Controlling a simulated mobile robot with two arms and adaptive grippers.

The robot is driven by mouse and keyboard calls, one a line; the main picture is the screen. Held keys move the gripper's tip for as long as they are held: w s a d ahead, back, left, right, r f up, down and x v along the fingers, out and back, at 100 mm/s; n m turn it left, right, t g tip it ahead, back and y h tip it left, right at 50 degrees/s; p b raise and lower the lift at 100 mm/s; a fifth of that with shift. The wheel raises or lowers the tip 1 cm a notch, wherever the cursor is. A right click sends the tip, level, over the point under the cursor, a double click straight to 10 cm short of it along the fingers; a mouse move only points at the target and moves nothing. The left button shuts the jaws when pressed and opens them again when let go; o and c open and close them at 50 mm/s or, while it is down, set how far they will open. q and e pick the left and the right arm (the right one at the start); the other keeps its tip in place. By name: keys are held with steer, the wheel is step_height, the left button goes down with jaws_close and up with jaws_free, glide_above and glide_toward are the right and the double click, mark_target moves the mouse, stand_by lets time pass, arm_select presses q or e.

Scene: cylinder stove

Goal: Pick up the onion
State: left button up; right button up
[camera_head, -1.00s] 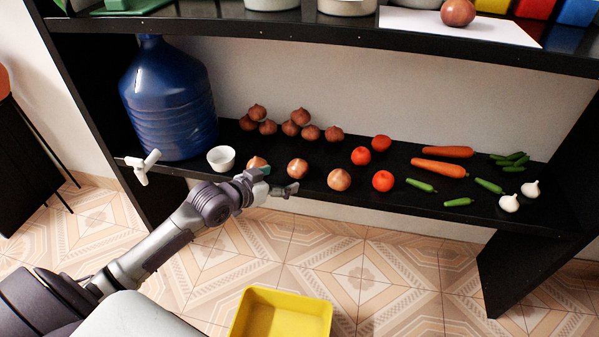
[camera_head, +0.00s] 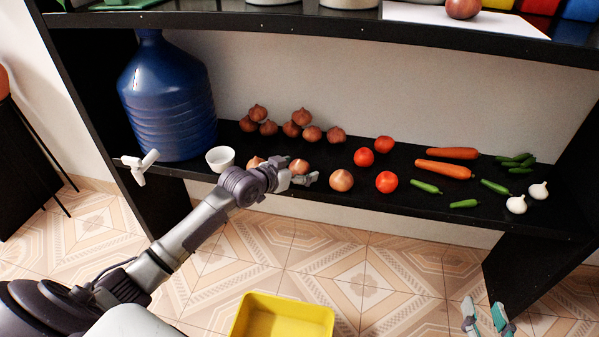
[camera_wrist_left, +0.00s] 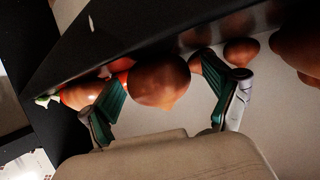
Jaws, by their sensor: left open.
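Several brown onions lie on the lower black shelf (camera_head: 240,140). One onion (camera_head: 341,180) sits near the front edge, and another (camera_head: 299,166) is partly hidden behind my left gripper (camera_head: 303,179). In the left wrist view, my left gripper (camera_wrist_left: 172,98) is open, with a large onion (camera_wrist_left: 160,80) ahead, framed between its green-padded fingers. I cannot tell whether the fingers touch it. My right gripper (camera_head: 487,320) shows at the bottom right of the head view, low in front of the shelf, its fingers apart and empty.
Tomatoes (camera_head: 386,182), carrots (camera_head: 443,169), cucumbers (camera_head: 425,186) and garlic (camera_head: 516,204) lie to the right. A white bowl (camera_head: 220,159) and a blue water jug (camera_head: 168,100) stand left. A yellow bin (camera_head: 283,316) is below. The upper shelf (camera_head: 300,28) overhangs.

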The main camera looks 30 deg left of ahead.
mark_target(306, 168)
arm_select(q)
steer(key=shift+w+f, duration=0.1)
steer(key=shift+w, duration=0.05)
arm_select(e)
steer(key=shift+w+r, duration=0.1)
steer(key=shift+r, duration=0.25)
arm_select(q)
steer(key=shift+c, duration=0.2)
steer(key=c, duration=1.3)
steer(key=shift+o, duration=0.2)
steer(key=shift+r, duration=0.25)
arm_select(e)
steer(key=shift+f, duration=0.1)
